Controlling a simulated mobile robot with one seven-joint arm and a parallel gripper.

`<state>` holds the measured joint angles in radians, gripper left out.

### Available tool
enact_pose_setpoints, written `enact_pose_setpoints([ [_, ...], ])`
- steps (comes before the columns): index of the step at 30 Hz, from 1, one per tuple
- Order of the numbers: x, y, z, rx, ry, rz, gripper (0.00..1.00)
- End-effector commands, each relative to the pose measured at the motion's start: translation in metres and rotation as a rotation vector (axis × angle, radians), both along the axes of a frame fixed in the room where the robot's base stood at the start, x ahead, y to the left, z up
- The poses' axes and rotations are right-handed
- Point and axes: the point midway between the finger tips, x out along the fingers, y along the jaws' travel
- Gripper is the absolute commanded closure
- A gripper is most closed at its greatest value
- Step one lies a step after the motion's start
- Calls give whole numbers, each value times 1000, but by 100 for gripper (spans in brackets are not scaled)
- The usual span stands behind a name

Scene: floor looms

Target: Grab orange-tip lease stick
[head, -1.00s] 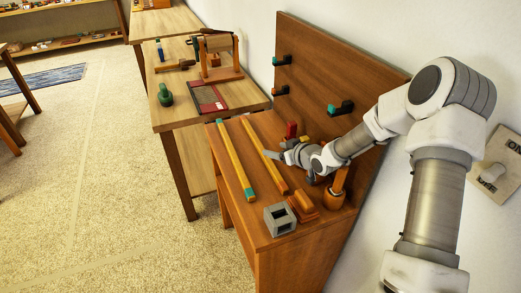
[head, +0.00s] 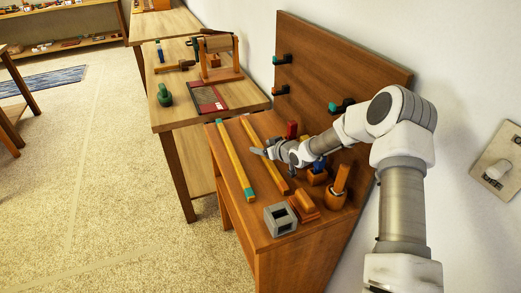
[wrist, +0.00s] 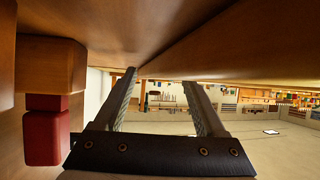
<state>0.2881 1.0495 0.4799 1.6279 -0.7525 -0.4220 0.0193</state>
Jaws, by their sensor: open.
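Two long wooden sticks lie side by side on the brown bench (head: 232,176). The left stick (head: 234,160) has teal tips. The right stick (head: 277,178) has no teal tips and looks orange-brown at its near end; my gripper hides part of its middle. My gripper (head: 257,152) is open, low over the right stick near its middle, pointing left. In the wrist view, my two fingers (wrist: 163,100) stand apart with nothing clearly between them. A wood surface fills the top of that view; I cannot tell whether the fingers touch the stick.
A red piece (head: 292,130) stands just behind my gripper; a red block on wood (wrist: 45,130) shows beside the fingers. A grey hollow block (head: 281,219), a brown wooden block (head: 304,206) and a wooden cup (head: 335,200) stand nearer.

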Motion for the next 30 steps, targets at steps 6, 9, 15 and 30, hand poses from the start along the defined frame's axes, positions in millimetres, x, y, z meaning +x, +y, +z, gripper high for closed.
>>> enact_pose_setpoints([
  [6,0,0,0,0,0,0,47],
  [9,0,0,0,0,0,0,65],
  [15,0,0,0,0,0,0,100],
  [30,0,0,16,2,-2,0,100],
])
